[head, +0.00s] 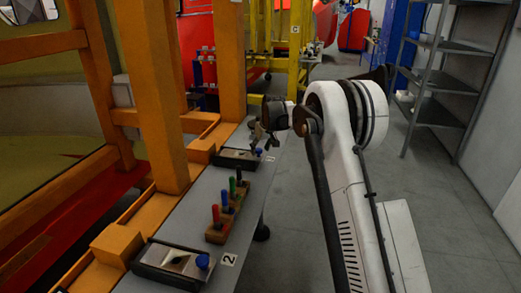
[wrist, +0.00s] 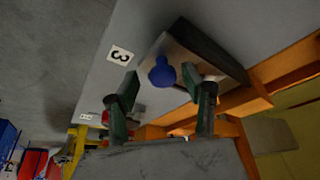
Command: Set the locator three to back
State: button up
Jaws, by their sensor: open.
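Locator three is a dark box with a metal top (head: 236,158) on the grey bench, in the middle of the head view. In the wrist view the locator (wrist: 205,52) shows close up, with a blue round knob (wrist: 162,72) at one end. A white label with a 3 (wrist: 121,55) lies beside it. My gripper (wrist: 165,98) is open and empty, its two green fingers apart. The blue knob appears between and just beyond the fingertips; I cannot tell whether they touch. In the head view my gripper (head: 262,140) hangs over the locator's knob end and partly hides it.
Locator two (head: 172,263), with a blue knob and label 2 (head: 228,259), stands at the near bench end. A wooden block with red, blue and green handled tools (head: 228,205) stands between the locators. Orange frame posts (head: 158,90) line the left.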

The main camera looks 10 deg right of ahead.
jog(key=v, duration=1.2)
jog(key=s+a+r+m, duration=0.1)
jog(key=s+r, duration=0.3)
jog(key=s, duration=0.5)
jog(key=s+a+r+t, duration=0.1)
jog(key=s+a+r, duration=0.15)
jog(key=s, duration=0.65)
jog(key=s+a+r+m, duration=0.1)
jog(key=s+r, duration=0.3)
jog(key=s, duration=0.5)
jog(key=s+f+t, duration=0.1)
jog(key=s+f, duration=0.4)
jog(key=s, duration=0.8)
jog(key=s+a+f+m+t+h+b, duration=0.1)
jog(key=s+f, duration=0.4)
jog(key=s, duration=0.8)
jog(key=shift+f, duration=0.15)
jog(key=shift+s, duration=0.1)
